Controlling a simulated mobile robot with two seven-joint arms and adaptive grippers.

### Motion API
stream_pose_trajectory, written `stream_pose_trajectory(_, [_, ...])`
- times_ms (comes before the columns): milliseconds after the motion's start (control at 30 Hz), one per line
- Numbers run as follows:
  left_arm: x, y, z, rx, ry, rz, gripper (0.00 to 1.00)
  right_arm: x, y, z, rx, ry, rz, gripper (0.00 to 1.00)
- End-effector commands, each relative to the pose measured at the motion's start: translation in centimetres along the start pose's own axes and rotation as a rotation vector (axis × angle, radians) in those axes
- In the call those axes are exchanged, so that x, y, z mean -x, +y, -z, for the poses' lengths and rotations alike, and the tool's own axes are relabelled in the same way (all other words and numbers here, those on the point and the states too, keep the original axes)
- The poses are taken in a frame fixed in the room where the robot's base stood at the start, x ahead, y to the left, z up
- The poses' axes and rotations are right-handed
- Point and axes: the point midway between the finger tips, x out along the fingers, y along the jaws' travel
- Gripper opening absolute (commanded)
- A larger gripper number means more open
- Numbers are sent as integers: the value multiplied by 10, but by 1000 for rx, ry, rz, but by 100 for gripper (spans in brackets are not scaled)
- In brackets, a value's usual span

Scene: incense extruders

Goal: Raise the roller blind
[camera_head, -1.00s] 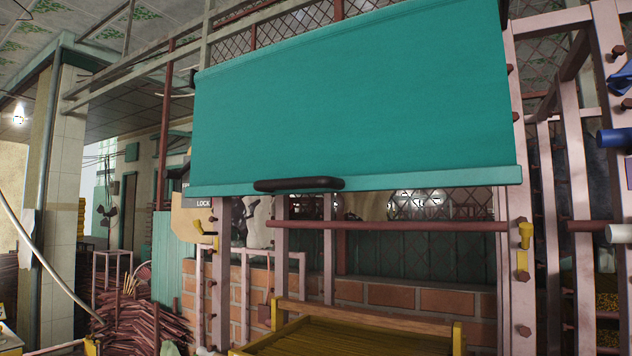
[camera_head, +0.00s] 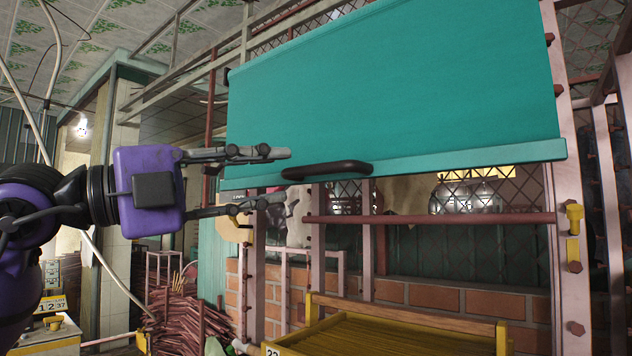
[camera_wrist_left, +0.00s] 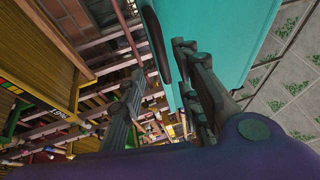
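The teal roller blind (camera_head: 400,85) hangs partly lowered in the head view, with a lighter bar along its bottom edge. A black handle (camera_head: 326,170) is fixed on that bar. My purple left gripper (camera_head: 275,177) comes in from the left, open and empty. Its fingers point right, one above and one below the handle's height, and their tips are just left of the handle. The left wrist view shows the two open fingers (camera_wrist_left: 160,95), the teal blind (camera_wrist_left: 205,28) and the dark handle (camera_wrist_left: 157,45) beyond them. My right gripper is not in view.
A pinkish metal frame post (camera_head: 565,180) with bolts stands right of the blind. A red horizontal bar (camera_head: 430,219) runs below it. A yellow tray (camera_head: 400,325) sits lower down before a brick wall (camera_head: 440,300). A bundle of reddish sticks (camera_head: 180,320) lies at lower left.

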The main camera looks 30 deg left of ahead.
Motion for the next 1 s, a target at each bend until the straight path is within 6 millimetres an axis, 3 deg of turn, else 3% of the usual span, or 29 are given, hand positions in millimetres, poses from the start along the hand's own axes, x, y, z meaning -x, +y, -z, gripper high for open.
stream_pose_trajectory(167, [-14, -4, 2, -9, -9, -2, 31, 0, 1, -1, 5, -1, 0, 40])
stream_pose_trajectory(533, [-68, -4, 1, -8, -8, -2, 31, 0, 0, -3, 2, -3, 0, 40])
stream_pose_trajectory(900, [-76, -4, 1, -6, -7, 2, 31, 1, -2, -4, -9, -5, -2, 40])
stream_pose_trajectory(1000, [-76, -4, 1, -6, -7, 2, 20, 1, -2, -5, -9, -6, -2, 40])
